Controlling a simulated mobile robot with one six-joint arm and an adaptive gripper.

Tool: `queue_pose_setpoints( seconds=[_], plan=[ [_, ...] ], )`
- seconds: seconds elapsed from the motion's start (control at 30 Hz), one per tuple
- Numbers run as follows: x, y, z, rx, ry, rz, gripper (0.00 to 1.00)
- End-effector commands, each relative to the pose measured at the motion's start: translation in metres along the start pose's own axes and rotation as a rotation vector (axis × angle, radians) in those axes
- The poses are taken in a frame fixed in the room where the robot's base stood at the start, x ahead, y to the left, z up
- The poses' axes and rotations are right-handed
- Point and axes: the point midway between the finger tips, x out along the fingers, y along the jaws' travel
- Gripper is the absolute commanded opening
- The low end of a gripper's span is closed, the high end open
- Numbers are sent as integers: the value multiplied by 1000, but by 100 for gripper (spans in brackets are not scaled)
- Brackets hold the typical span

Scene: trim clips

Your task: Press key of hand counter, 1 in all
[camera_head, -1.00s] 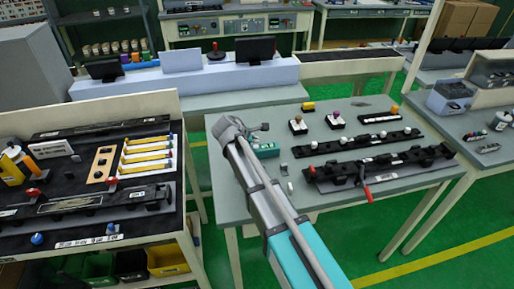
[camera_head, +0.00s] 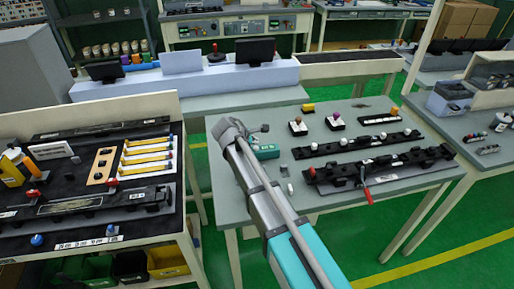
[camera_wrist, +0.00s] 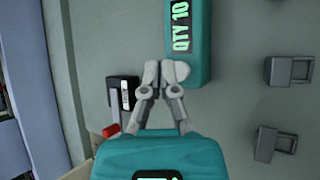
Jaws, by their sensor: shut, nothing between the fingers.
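A teal box with a dark strip reading "QTY 10" in green lies near the top middle of the wrist view (camera_wrist: 202,62). It also shows in the head view (camera_head: 266,152), beside my gripper. It may be the hand counter, but I cannot tell for sure. My gripper (camera_wrist: 159,72) is shut and empty. Its tips are at the box's lower left edge in the picture. A rounded pale grey piece (camera_wrist: 183,71) shows against the right fingertip and could be the key. Whether the tips touch anything is unclear. In the head view my wrist hides part of this spot.
Two small grey blocks (camera_wrist: 288,71) (camera_wrist: 275,144) lie to the right in the wrist view. A black part with a white label (camera_wrist: 124,93) and a red-tipped piece lie left. Black fixture rails (camera_head: 380,166) with a red-handled lever lie right on the grey table (camera_head: 240,201).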

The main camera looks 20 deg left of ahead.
Motion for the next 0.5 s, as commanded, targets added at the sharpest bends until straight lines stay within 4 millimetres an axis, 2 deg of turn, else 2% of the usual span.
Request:
queue_pose_setpoints(
  seconds=[0.5],
  plan=[
    [4, -4, -3, 0, 0, 0, 0]
  ],
)
